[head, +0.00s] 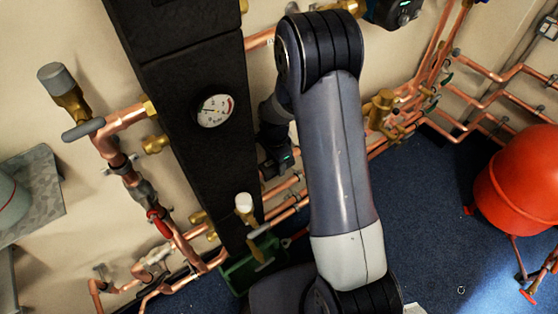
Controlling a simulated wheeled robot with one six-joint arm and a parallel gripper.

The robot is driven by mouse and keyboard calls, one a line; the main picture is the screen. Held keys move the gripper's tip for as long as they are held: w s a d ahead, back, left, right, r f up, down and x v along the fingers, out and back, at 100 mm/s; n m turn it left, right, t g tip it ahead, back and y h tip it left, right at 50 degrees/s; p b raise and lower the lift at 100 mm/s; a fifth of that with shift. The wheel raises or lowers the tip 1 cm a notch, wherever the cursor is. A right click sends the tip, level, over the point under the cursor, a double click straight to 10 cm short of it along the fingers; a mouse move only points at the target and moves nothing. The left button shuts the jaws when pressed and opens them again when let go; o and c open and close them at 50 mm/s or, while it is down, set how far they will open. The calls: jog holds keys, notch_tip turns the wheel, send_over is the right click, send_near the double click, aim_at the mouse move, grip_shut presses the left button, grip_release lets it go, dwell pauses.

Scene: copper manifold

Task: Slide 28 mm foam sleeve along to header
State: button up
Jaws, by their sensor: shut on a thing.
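I cannot make out the 28 mm foam sleeve with certainty. A dark grey cover (143,191) sits around the slanting copper pipe at left, above a red-handled valve (158,222); I cannot tell if it is foam. No header can be picked out for sure; a tall black casing (185,95) with a round gauge (214,110) stands among the pipes. My arm crosses the middle of the head view and hides the pipework behind it. My gripper's fingers do not show, nor does anything held in them.
Copper pipes (495,75) run along the wall at right. A red vessel (520,180) stands on the blue floor (425,225). A green crate (240,270) is low beside my arm. A grey metal shelf (38,180) is at far left. Open floor lies between my arm and the vessel.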

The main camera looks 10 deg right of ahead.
jog(key=shift+s+a+f, duration=0.1)
jog(key=shift+s+a, duration=0.4)
jog(key=shift+a, duration=0.3)
jog(key=o, duration=1)
jog(key=r, duration=0.3)
jog(key=r+p, duration=0.1)
jog(key=r, duration=0.3)
jog(key=w+d+r+p, duration=0.1)
jog(key=r, duration=0.3)
jog(key=shift+d+r, duration=0.1)
jog(key=shift+r, duration=0.05)
jog(key=shift+d, duration=0.15)
